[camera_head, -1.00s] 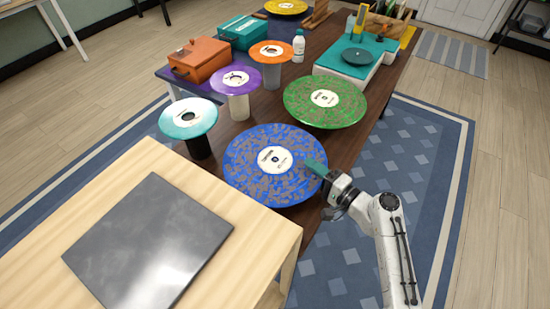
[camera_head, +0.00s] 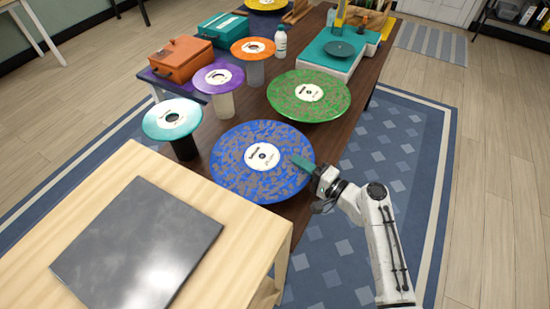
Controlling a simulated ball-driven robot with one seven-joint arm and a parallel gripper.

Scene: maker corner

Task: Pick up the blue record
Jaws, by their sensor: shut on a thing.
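The blue record (camera_head: 235,171), speckled with grey-brown and with a white centre label, lies flat at the near end of the dark wooden table. My gripper (camera_head: 301,163) reaches in from the right and is shut on the record's right edge. One teal finger shows above the edge; the other finger is hidden beneath. I cannot tell whether the record is raised off the table.
A green record (camera_head: 308,84) lies just behind. Small teal (camera_head: 172,107), purple (camera_head: 218,67) and orange (camera_head: 253,40) discs stand on cups to the left. A light wooden table (camera_head: 118,180) with a dark slab (camera_head: 137,245) is at the near left. A turntable (camera_head: 339,48) stands farther back.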

